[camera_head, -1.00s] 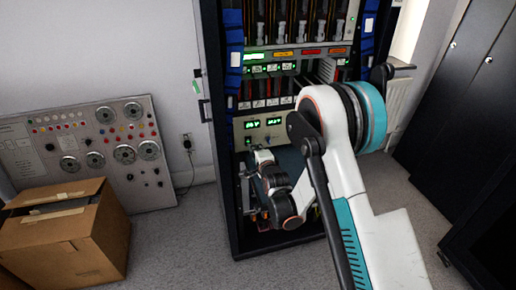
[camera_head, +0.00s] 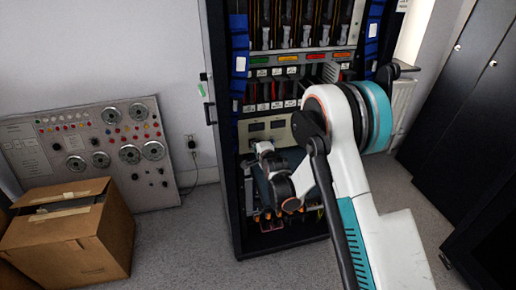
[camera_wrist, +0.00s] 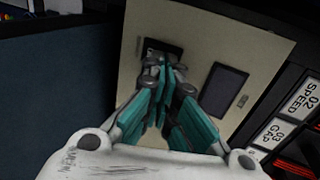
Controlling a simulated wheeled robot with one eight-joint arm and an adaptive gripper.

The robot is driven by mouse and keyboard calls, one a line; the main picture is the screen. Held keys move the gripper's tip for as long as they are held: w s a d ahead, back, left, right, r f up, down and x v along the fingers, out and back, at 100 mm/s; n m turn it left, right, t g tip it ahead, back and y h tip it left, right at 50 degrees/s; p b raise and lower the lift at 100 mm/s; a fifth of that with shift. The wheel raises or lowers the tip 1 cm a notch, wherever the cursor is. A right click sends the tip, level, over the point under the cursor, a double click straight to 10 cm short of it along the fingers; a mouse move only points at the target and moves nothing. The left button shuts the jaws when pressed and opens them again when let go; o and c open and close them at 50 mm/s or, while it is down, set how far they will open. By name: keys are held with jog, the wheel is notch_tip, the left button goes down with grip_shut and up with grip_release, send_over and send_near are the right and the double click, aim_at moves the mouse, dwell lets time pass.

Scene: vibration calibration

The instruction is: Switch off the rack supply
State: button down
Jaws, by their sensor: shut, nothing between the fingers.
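The rack supply is a beige panel (camera_head: 282,127) low in the black rack, with two dark, unlit display windows. In the wrist view the same panel (camera_wrist: 195,35) fills the middle, tilted, with its windows dark. My gripper (camera_head: 254,150) is at the panel's lower left in the head view. In the wrist view my gripper (camera_wrist: 163,65) is shut and empty, its teal fingers together and tips close in front of the panel. The tips partly cover one dark window. The switch is hidden, and I cannot tell whether the tips touch the panel.
The black rack frame (camera_head: 221,130) stands close on the left of my arm. Labelled modules (camera_wrist: 297,105) sit beside the panel. A cardboard box (camera_head: 75,245) and a grey instrument board (camera_head: 95,150) are at the left. Dark cabinets (camera_head: 465,110) stand right. Grey floor is free between.

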jog(key=shift+b, duration=0.3)
jog(key=shift+r+p, duration=0.3)
jog(key=shift+r, duration=0.5)
